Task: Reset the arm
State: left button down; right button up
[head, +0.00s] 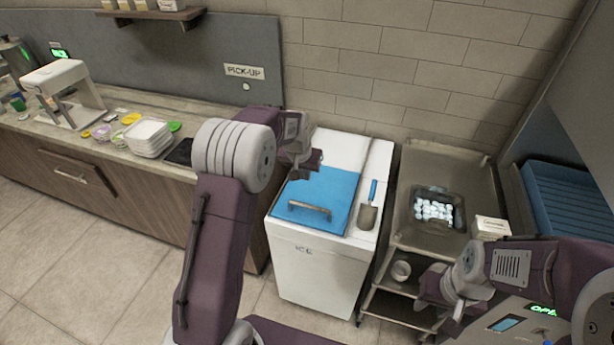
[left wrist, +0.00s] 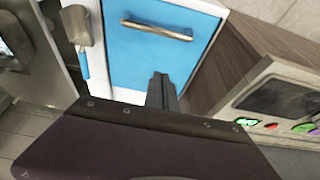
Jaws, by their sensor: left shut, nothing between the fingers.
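My left gripper (head: 308,163) is shut and empty above the back left part of the blue lid on the white ice bin (head: 318,266). In the left wrist view its closed fingers (left wrist: 161,88) show in front of the blue lid (left wrist: 148,45) and its metal handle (left wrist: 157,30). The lid (head: 336,193) lies closed on the bin. My right arm reaches in at the lower right of the head view. Its gripper (head: 436,290) is beside the cart's lower shelf, and its fingers are too unclear to tell their state.
A scoop (head: 368,208) with a blue handle lies on the bin's right side. A steel cart (head: 408,226) holds a black tray of ice cubes (head: 436,210) and a white box (head: 491,227). The counter (head: 110,145) on the left carries stacked white containers (head: 150,136) and colored lids.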

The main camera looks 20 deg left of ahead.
pick_arm(q)
jog(key=s+d+r, duration=0.2)
jog(key=s+r, duration=0.2)
jog(key=s, duration=0.5)
jog(key=s+f+g, duration=0.1)
jog(key=s+f, duration=0.2)
jog(key=s, duration=0.6)
jog(key=s+f+g, duration=0.1)
jog(key=s+f, duration=0.3)
jog(key=s, duration=0.6)
jog(key=shift+s+n+g, duration=0.2)
jog(key=shift+n+g, duration=0.1)
jog(key=shift+g, duration=0.1)
